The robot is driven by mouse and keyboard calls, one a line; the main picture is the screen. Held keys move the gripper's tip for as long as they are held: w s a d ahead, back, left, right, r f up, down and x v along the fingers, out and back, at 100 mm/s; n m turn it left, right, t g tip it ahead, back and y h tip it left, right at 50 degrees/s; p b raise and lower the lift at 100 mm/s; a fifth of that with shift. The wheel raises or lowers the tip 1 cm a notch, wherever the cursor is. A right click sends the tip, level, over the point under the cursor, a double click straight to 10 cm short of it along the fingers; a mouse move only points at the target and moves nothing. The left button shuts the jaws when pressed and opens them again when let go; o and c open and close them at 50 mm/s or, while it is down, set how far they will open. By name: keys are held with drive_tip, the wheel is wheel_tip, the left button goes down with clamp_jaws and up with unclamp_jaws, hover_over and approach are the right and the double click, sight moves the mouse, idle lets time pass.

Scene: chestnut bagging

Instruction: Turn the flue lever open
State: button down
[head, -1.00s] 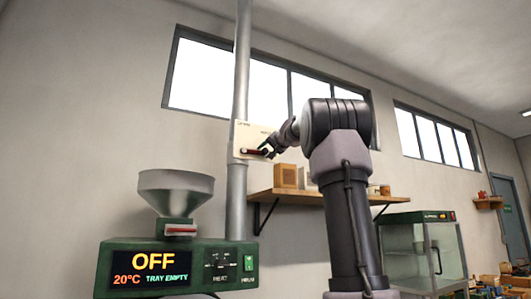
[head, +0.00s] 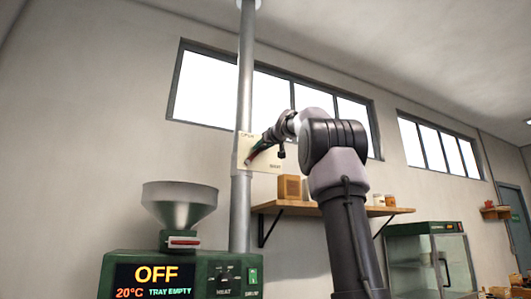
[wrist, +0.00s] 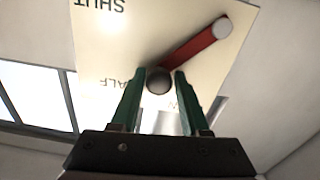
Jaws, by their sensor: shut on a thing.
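The flue plate (head: 244,148) is a cream panel on the grey flue pipe. Its red lever (head: 254,156) slants up and right from its pivot in the head view. In the wrist view the lever (wrist: 195,45) runs from a pale round pivot to a dark grey knob (wrist: 159,80). My gripper (wrist: 158,82) is shut on the knob, a green finger on each side. It also shows in the head view (head: 268,142). SHUT and part of HALF are readable upside down in the wrist view; another label is mostly hidden by a finger.
The roaster (head: 185,275) with a metal hopper stands below the pipe and reads OFF, 20°C and TRAY EMPTY. A wall shelf (head: 330,203) with boxes and jars is below right of the plate. A glass cabinet (head: 425,260) stands at the right. Windows line the wall behind.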

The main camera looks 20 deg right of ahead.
sight(247, 143)
drive_tip(key=a+n, duration=0.1)
drive_tip(key=n, duration=0.1)
drive_tip(key=a+r+n, duration=0.1)
drive_tip(key=a+n, duration=0.1)
drive_tip(key=shift+r+n, duration=0.1)
drive_tip(key=shift+n, duration=0.2)
drive_tip(key=shift+a+r+n, duration=0.1)
drive_tip(key=shift+a+n, duration=1.15)
drive_tip(key=shift+n, duration=0.35)
drive_tip(key=c, duration=0.5)
unclamp_jaws()
drive_tip(key=shift+c, duration=0.2)
drive_tip(key=shift+s+r, duration=0.1)
